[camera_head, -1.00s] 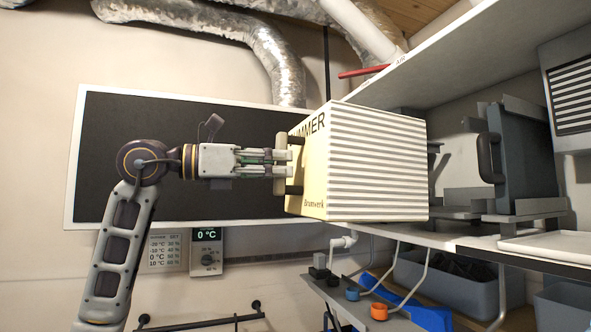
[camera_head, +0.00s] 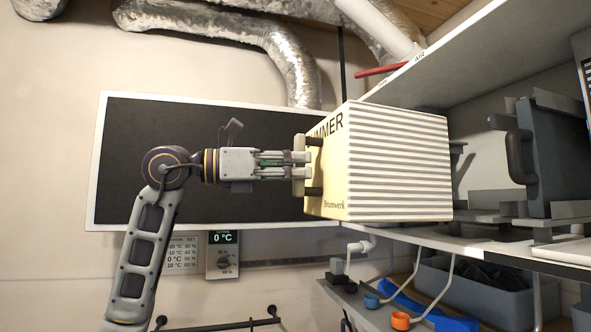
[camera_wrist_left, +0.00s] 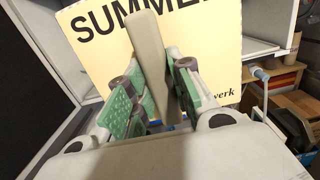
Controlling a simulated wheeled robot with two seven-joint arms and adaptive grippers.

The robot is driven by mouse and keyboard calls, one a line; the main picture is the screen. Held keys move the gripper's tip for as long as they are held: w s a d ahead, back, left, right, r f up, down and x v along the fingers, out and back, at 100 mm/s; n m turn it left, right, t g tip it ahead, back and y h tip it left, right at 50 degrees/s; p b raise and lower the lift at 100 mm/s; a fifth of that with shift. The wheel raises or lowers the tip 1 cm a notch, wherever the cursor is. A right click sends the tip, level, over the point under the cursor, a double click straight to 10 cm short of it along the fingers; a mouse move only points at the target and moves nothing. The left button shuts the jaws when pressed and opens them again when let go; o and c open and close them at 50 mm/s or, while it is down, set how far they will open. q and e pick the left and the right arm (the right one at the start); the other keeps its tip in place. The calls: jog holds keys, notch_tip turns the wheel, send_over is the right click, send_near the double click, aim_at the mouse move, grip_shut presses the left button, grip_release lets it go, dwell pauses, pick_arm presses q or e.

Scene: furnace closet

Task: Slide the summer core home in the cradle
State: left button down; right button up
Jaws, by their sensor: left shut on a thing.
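The summer core (camera_head: 398,165) is a cream box with a ribbed side and the word SUMMER on its end face. It is upright at the front of the shelf level, right of my left gripper (camera_head: 297,172). My left gripper is shut on the core's bar handle (camera_head: 299,140). In the left wrist view, the handle (camera_wrist_left: 152,70) stands between the green-padded fingers (camera_wrist_left: 155,95), with the core's lettered face (camera_wrist_left: 90,55) behind. The cradle is not clearly seen; grey rail-like parts (camera_head: 480,215) show right of the core, which hides what lies behind it. My right gripper is not in view.
A dark grey block with a handle (camera_head: 555,155) stands farther right on the shelf (camera_head: 430,238). An upper shelf (camera_head: 460,60) overhangs the core. Below are orange (camera_head: 400,320) and blue (camera_head: 371,300) valves or caps, and a grey bin (camera_head: 480,300). A control box (camera_head: 223,255) reads 0 °C.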

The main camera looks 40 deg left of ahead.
aim_at(322, 167)
pick_arm(q)
jog(key=shift+w+d, duration=0.15)
jog(key=shift+w, duration=0.05)
jog(key=shift+w+d, duration=0.5)
jog(key=shift+w+d+p, duration=0.15)
jog(key=shift+p, duration=0.15)
jog(key=shift+w+d+r, duration=0.1)
jog(key=shift+w, duration=0.05)
jog(key=shift+p+x, duration=0.6)
jog(key=shift+x, duration=0.35)
jog(key=shift+w+d, duration=0.2)
jog(key=shift+w, duration=0.2)
jog(key=shift+p+x, duration=0.6)
jog(key=shift+x, duration=0.25)
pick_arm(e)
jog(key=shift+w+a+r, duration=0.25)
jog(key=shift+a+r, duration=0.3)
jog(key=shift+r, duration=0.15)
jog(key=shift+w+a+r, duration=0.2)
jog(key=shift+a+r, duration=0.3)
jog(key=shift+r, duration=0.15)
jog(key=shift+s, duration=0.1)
